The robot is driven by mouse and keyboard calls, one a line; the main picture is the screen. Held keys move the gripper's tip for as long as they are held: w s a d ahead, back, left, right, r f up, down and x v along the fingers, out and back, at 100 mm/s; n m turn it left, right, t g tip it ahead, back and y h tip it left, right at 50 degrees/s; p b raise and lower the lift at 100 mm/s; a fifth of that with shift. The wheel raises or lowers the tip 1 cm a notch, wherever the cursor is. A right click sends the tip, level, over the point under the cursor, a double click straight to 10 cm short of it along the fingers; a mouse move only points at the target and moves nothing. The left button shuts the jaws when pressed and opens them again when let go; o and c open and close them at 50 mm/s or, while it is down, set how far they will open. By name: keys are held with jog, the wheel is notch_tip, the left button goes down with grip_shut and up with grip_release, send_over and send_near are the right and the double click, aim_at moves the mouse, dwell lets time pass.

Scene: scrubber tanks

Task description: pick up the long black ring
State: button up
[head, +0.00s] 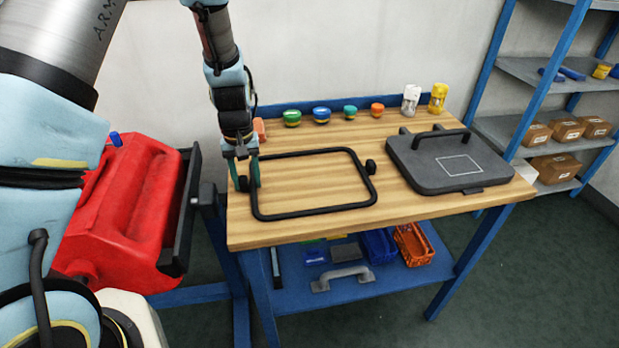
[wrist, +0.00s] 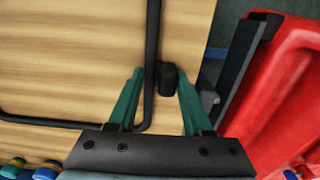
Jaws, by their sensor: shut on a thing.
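The long black ring (head: 315,211) is a rounded rectangular frame of thin black bar. It appears to lie flat on the wooden tabletop (head: 300,233), with a black knob (head: 371,167) at its right side. My gripper (head: 247,183) is at the ring's left end, pointing down, and is shut on it. In the wrist view, the green fingers of my gripper (wrist: 160,82) stand either side of the ring's bar (wrist: 152,50) and a second black knob (wrist: 168,80). The exact finger contact is hard to see.
A dark grey lidded case (head: 415,170) with a handle lies right of the ring. Several coloured lids (head: 321,115) and two bottles (head: 438,97) line the back edge. A red tank (head: 120,200) stands close on the left. The front strip of tabletop is clear.

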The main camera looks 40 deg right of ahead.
grip_shut()
